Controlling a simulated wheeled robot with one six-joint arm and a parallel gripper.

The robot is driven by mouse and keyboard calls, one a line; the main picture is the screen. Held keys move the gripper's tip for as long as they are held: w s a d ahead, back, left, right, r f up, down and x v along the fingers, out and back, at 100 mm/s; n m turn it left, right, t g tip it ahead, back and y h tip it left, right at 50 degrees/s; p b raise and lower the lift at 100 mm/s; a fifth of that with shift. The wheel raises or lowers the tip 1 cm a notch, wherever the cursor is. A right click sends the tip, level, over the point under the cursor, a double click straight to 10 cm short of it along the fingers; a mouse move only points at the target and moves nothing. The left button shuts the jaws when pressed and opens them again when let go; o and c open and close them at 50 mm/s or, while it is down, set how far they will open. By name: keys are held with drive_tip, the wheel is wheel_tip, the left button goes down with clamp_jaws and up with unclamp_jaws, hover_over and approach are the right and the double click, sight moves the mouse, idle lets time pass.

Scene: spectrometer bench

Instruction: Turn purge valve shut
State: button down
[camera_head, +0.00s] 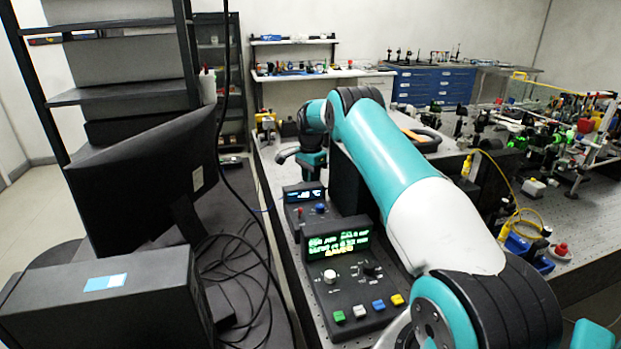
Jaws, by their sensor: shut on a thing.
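My teal and white arm (384,148) reaches from the lower right to the far end of the bench. Its wrist (313,140) is bent down there, beside a tall black block. I cannot make out the gripper's fingers or what lies between them. A curved grey piece (287,153) shows left of the wrist; I cannot tell if it is part of my arm. I cannot pick out the purge valve; the area at the wrist is small and partly hidden.
A control box (345,285) with a green display, knobs and coloured buttons stands in front, with a smaller display unit (305,205) behind it. A monitor (150,190) and loose cables are at left. An optical table (585,210) crowded with parts is at right.

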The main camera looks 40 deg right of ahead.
drive_tip(key=shift+r, duration=0.1)
drive_tip(key=c, duration=1)
unclamp_jaws()
wheel_tip(320, 180, up, 17)
drive_tip(key=shift+r+b, duration=0.15)
drive_tip(key=shift+b, duration=0.45)
